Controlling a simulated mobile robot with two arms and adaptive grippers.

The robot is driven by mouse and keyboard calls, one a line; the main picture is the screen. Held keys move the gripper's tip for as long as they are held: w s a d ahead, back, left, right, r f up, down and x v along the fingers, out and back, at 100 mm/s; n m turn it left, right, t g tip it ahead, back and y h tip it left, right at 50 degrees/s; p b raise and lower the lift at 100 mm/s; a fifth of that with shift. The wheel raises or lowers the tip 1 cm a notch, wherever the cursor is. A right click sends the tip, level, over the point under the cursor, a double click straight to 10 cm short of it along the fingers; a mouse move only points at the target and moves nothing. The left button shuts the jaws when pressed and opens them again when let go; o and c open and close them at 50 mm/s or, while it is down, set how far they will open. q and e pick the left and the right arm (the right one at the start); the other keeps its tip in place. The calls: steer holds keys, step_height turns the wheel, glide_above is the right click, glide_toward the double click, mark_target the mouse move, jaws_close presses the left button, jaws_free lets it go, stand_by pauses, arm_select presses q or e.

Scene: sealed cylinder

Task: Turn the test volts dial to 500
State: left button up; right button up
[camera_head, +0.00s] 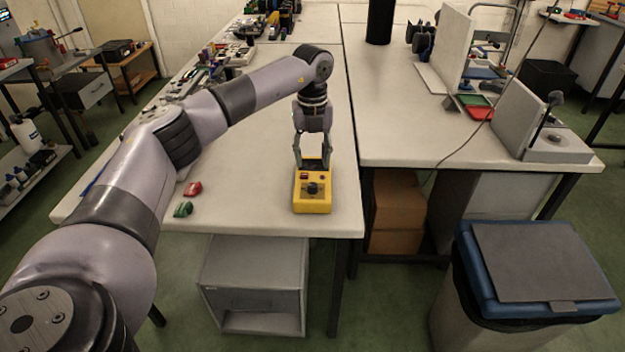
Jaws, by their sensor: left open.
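A yellow tester box (311,206) sits near the front edge of the white table. Its dark front panel carries a black dial (312,188); the markings and the dial's setting are too small to read. My left gripper (312,164) points down over the back part of the tester, behind the dial. Its two fingers are apart, with nothing seen between them. I cannot tell whether the fingertips touch the box. My right gripper is not in view.
A red item (193,188) and a green item (183,209) lie on the table (255,190) left of the tester. Many tools stand along its far left side. A blue-lidded bin (535,262) stands at front right. The table around the tester is mostly clear.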

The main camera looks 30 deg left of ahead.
mark_target(313, 184)
arm_select(q)
step_height(313, 184, down, 8)
steer(key=shift+f+p, duration=0.2)
steer(key=shift+p, duration=0.1)
jaws_close()
stand_by(0.5)
